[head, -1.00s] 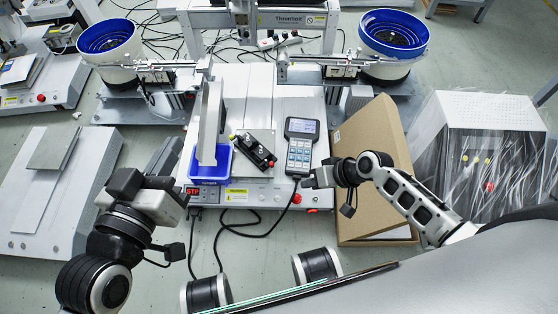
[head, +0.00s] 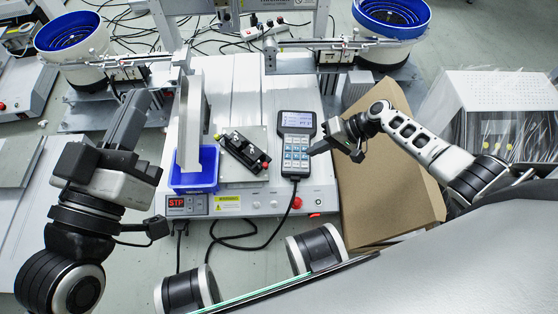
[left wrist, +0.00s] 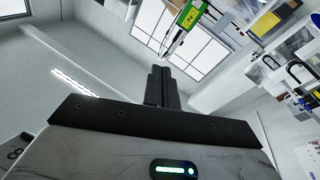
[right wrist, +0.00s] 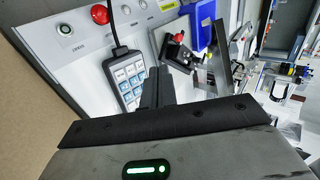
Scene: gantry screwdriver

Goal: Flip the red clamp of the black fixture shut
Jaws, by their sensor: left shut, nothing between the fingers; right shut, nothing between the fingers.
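The black fixture (head: 245,152) lies at a slant on a light plate on the grey machine base. A small red part, the clamp (head: 267,159), shows at its right end; its exact pose is too small to tell. The fixture also shows in the right wrist view (right wrist: 178,55), beyond my fingers. My right gripper (head: 315,151) is shut and empty, right of the fixture and by the handheld controller's right edge. Its fingers also show in the right wrist view (right wrist: 158,78).
The handheld controller (head: 296,143) lies between the fixture and my right gripper. A blue bin (head: 195,177) with a tall grey upright stands left of the fixture. A cardboard box (head: 385,185) is under my right arm. A red button (head: 298,203) sits on the front panel.

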